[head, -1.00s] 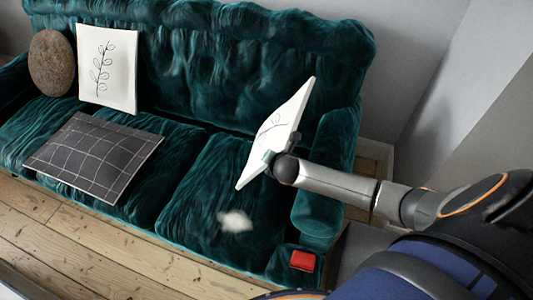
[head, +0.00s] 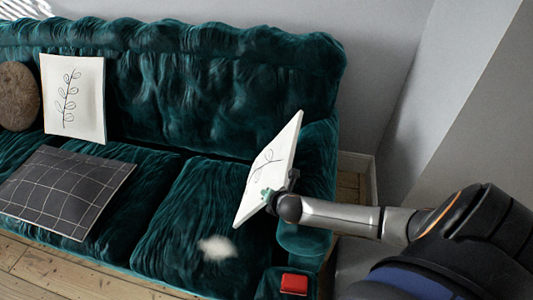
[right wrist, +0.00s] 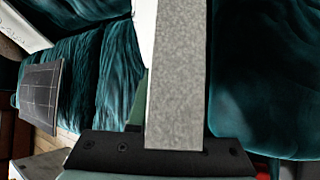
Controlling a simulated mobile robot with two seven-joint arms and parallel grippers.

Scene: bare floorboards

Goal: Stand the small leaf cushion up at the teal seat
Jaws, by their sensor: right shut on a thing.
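The small leaf cushion (head: 262,158) is a thin white square with a dark leaf sprig. My right gripper (head: 275,197) is shut on its lower right edge, in front of the sofa's right arm. The cushion is tilted, its top leaning right, and appears held above the right seat. The teal seat (head: 185,215) is the right seat of a dark teal tufted sofa, empty but for a pale fluffy patch. In the right wrist view a pale strip of the cushion (right wrist: 145,35) shows, partly hidden by a grey speckled bar. My left gripper is out of view.
A larger white leaf cushion (head: 72,95) and a round brown cushion (head: 18,95) lean on the backrest at left. A dark checked cushion (head: 65,190) lies flat on the seats. A red block (head: 294,284) sits at the front right. The right backrest (head: 220,95) is clear.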

